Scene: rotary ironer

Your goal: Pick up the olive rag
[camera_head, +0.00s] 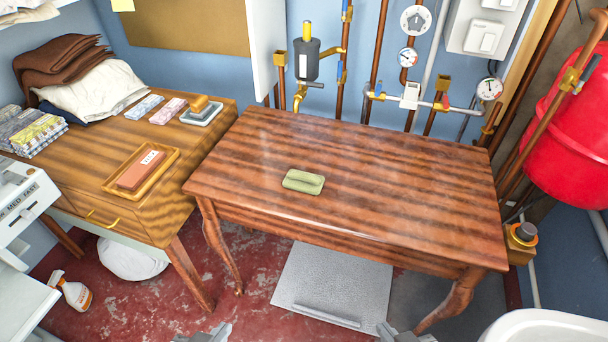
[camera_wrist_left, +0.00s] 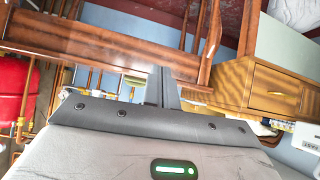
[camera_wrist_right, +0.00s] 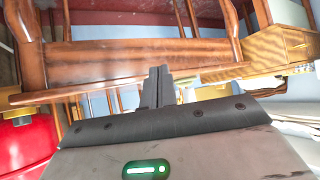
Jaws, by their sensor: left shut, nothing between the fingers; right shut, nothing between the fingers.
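The olive rag (camera_head: 303,181) is a small folded pale green cloth. My left gripper (camera_head: 212,334) is at the bottom edge of the head view, below and in front of the table. My right gripper (camera_head: 398,332) is at the bottom edge too, further right. Both are apart from the rag. In the left wrist view the fingers (camera_wrist_left: 163,85) are together and empty. In the right wrist view the fingers (camera_wrist_right: 157,85) are also together and empty.
A lighter wooden cabinet (camera_head: 150,215) on the left bears folded cloths and a tray (camera_head: 165,160) with a reddish block. Pipes and gauges (camera_head: 408,57) line the back wall. A red tank (camera_head: 565,130) is at right. The tabletop around the rag is clear.

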